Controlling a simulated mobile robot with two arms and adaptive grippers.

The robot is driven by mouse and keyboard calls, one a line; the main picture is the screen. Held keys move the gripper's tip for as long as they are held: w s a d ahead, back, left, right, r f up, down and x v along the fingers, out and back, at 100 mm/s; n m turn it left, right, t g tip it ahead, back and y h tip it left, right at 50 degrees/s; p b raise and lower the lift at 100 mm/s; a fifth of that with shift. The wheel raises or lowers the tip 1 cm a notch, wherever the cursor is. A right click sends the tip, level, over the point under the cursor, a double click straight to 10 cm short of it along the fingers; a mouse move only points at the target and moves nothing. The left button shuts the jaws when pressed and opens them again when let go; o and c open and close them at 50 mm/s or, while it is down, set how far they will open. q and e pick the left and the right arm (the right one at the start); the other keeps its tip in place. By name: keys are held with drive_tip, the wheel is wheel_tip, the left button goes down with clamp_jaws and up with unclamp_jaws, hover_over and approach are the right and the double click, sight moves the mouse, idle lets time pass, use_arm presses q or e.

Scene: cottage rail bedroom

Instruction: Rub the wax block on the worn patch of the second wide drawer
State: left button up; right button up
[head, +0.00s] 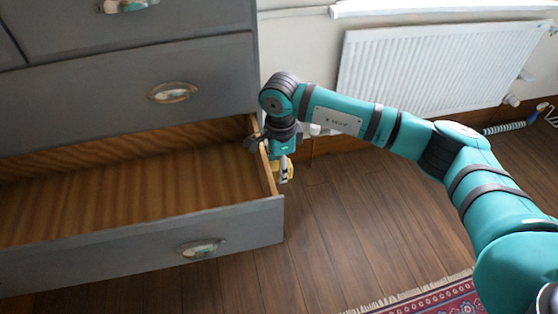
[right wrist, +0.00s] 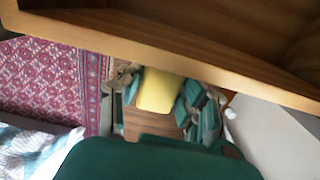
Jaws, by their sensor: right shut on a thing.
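A wide grey drawer (head: 140,253) stands pulled out of the dresser, with bare wood inside and a wooden side wall (head: 268,172). My right gripper (head: 284,174) is just outside that right side wall, pointing down. It is shut on the yellow wax block (right wrist: 157,90), which shows between the fingers in the right wrist view; a little of it shows in the head view too. The drawer's wooden edge (right wrist: 170,45) runs close by the block in the right wrist view. I cannot tell whether they touch. No worn patch can be made out. My left gripper is out of view.
Shut drawers (head: 120,95) are above the open one. A white radiator (head: 440,65) is on the wall behind my right arm. A red patterned rug (head: 430,300) lies at the front right. The wooden floor (head: 330,235) right of the drawer is clear.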

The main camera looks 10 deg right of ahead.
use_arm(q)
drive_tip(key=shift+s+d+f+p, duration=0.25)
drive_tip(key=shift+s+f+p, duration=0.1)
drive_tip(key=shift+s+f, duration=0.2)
use_arm(e)
drive_tip(key=shift+s, duration=1.95)
drive_tip(key=shift+s, duration=0.1)
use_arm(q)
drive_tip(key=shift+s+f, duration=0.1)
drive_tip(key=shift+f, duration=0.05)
use_arm(e)
drive_tip(key=shift+s+d, duration=0.15)
drive_tip(key=shift+s, duration=0.7)
drive_tip(key=shift+s+d, duration=0.1)
drive_tip(key=shift+s, duration=0.7)
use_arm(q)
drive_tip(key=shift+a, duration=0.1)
